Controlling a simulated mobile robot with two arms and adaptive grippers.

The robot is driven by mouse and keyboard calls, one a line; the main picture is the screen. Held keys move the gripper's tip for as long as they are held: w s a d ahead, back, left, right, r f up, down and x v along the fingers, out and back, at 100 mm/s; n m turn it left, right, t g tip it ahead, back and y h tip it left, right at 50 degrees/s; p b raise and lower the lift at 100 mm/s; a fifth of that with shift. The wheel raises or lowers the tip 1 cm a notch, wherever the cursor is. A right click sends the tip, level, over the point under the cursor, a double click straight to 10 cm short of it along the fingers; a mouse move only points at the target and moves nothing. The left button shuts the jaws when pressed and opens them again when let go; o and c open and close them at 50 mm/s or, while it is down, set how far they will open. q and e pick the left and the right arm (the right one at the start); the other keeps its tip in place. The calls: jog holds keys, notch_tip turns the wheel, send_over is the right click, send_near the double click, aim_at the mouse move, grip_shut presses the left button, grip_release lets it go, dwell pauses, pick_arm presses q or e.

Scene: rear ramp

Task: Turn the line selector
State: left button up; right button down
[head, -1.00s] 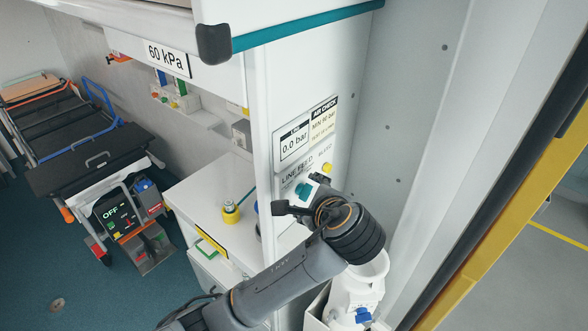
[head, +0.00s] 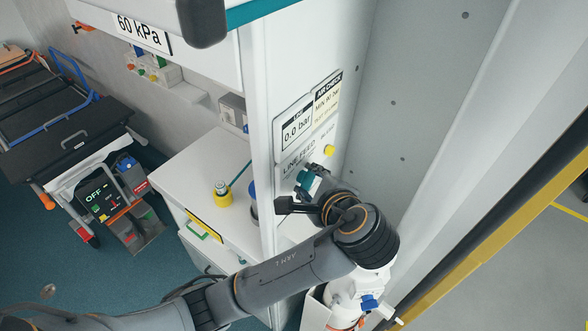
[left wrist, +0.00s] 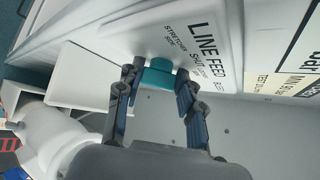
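The line selector is a teal knob (head: 304,178) on the white wall panel (head: 298,152), under the "LINE FEED" lettering. In the left wrist view the teal knob (left wrist: 159,75) sits between my two fingertips, and the panel (left wrist: 195,40) shows "STRETCHER SIDE" and "SHUT" beside it. My left gripper (head: 306,189) is at the knob in the head view, partly hiding it. In the left wrist view my left gripper (left wrist: 157,82) is open, with one finger on each side of the knob. Firm contact cannot be told. My right gripper is not in view.
A gauge plate (head: 296,132) reads "0.0 bar", with a yellow knob (head: 329,151) below the "AIR CHECK" plate (head: 327,98). A white unit with a blue part (head: 370,302) stands below my wrist. A counter (head: 205,165) and a stretcher (head: 70,150) are left.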

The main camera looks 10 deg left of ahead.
pick_arm(q)
jog(key=shift+d+r, duration=0.1)
jog(key=c, duration=0.4)
jog(key=shift+w, duration=0.1)
jog(key=shift+c, duration=0.2)
